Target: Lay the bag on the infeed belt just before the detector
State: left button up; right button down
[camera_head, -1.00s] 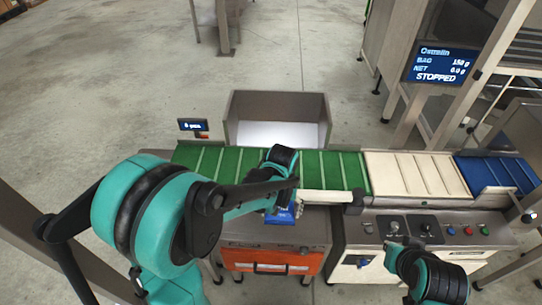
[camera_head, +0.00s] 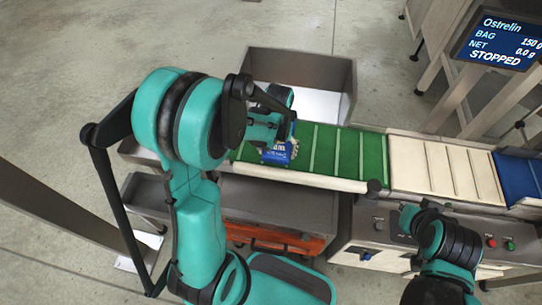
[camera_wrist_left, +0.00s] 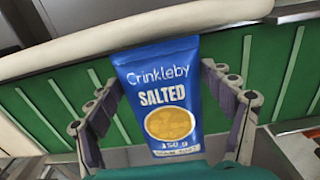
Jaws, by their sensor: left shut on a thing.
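The blue bag (camera_head: 279,154), labelled Crinkleby Salted, is held upright or nearly so in my left gripper (camera_head: 284,138). In the left wrist view the bag (camera_wrist_left: 165,75) sits between the two finger sets, which press on its sides. It hangs at the front part of the green cleated infeed belt (camera_head: 345,154); whether it touches the belt I cannot tell. My right gripper (camera_head: 409,217) is low at the right, in front of the control panel, its fingers not clear. I cannot make out the detector.
A white belt (camera_head: 440,167) and a blue belt (camera_head: 521,175) continue the line to the right. A pale rail (camera_head: 300,178) edges the green belt's front. An open steel bin (camera_head: 300,62) stands behind. A display (camera_head: 498,40) reads STOPPED. An orange crate (camera_head: 262,234) is below.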

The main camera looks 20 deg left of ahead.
pick_arm(q)
jog(key=a, duration=0.1)
jog(key=a+f, duration=0.1)
jog(key=shift+w+a+f+b, duration=0.25)
jog(key=shift+a+f+b, duration=0.1)
jog(key=shift+a+f, duration=0.05)
jog(key=shift+f+b, duration=0.9)
jog(key=shift+f, duration=1)
jog(key=shift+f, duration=0.15)
jog(key=o, duration=1.2)
